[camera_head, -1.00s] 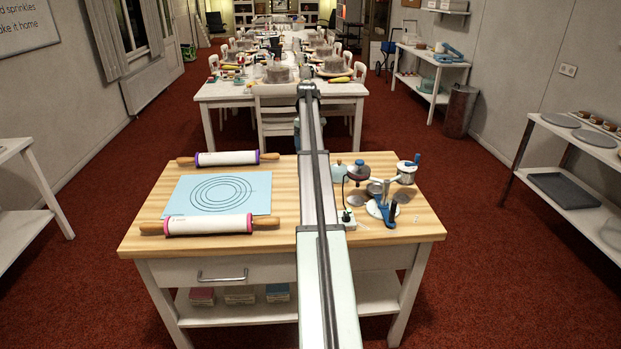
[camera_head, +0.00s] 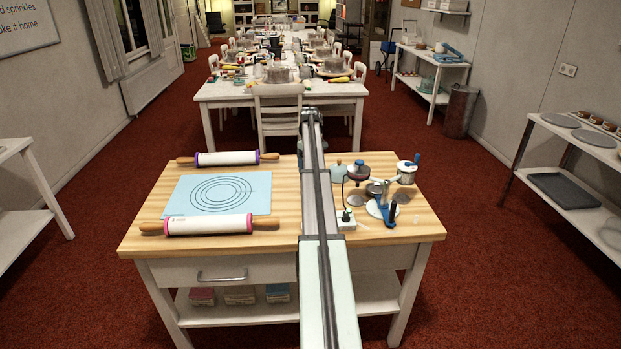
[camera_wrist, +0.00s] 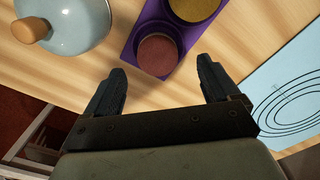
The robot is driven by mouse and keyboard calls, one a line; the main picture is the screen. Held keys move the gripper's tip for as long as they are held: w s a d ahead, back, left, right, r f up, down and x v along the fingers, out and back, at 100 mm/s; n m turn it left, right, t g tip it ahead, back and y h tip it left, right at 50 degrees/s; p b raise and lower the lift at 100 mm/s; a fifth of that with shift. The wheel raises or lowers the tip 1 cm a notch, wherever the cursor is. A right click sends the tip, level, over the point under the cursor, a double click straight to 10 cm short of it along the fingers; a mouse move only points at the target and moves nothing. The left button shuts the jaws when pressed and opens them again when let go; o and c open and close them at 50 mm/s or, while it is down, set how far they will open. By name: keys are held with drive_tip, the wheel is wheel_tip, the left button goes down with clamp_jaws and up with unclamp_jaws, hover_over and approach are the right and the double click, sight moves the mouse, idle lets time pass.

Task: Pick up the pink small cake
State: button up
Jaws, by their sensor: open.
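The pink small cake (camera_wrist: 157,54) is a round, dusky pink disc on a purple tray (camera_wrist: 148,27) in the wrist view. My gripper (camera_wrist: 162,72) is open, with one finger to the left of the cake and one to the right, both nearer the bottom of the picture. Nothing is between the fingers at their tips, and the cake appears just beyond them. How high the fingers are above the cake I cannot tell. In the head view I see neither the cake nor the gripper; my arm covers the middle of the table.
A golden-brown round thing (camera_wrist: 194,6) shares the tray. A grey-blue lidded pot (camera_wrist: 70,28) stands left of it in the wrist view. A blue mat (camera_head: 180,205) lies between two rolling pins (camera_head: 210,225). Blue-handled tools (camera_head: 384,205) crowd the table's right side.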

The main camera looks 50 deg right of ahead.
drive_tip(key=f, duration=0.4)
drive_tip(key=shift+d+f, duration=0.15)
drive_tip(key=shift+d, duration=0.05)
drive_tip(key=c, duration=1.1)
drive_tip(key=shift+c, duration=0.2)
